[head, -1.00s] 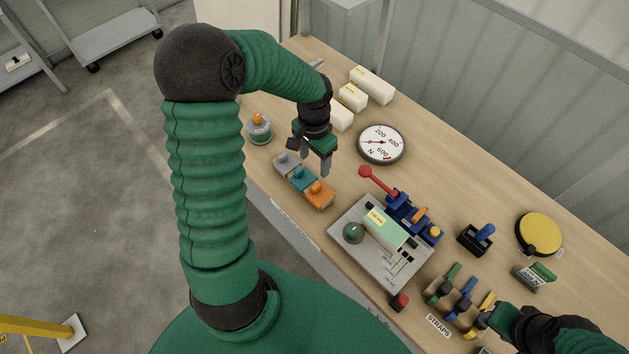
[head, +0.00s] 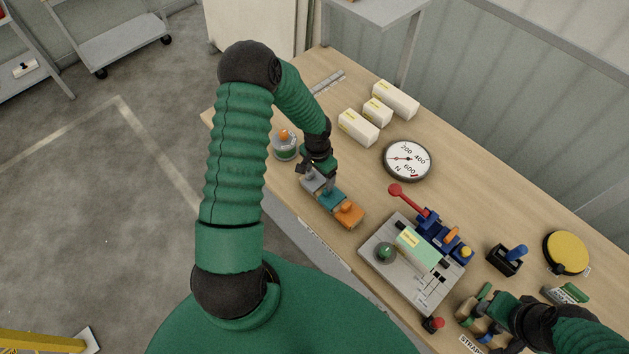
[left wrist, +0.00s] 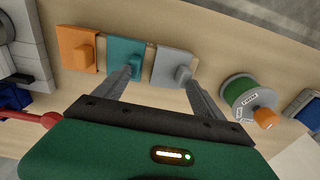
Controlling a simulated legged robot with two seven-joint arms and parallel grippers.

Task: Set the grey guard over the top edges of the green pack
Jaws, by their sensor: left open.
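The grey guard (head: 311,181) lies at the far end of a row of three coloured pieces near the table's front edge; it also shows in the left wrist view (left wrist: 172,65), with a knob on it. My left gripper (head: 324,186) is open above the row. In the left wrist view its fingers (left wrist: 158,77) show near the teal and grey pieces, one at each side of the grey guard; contact cannot be told. The pale green pack (head: 418,247) lies in a grey fixture (head: 393,281). My right gripper (head: 482,314) is over the straps, its jaws unclear.
A spool (head: 285,147) stands close by. A dial (head: 407,160), white boxes (head: 358,127) and a red-knobbed lever (head: 396,190) lie behind. Blue clamps (head: 438,233) line the fixture's rear.

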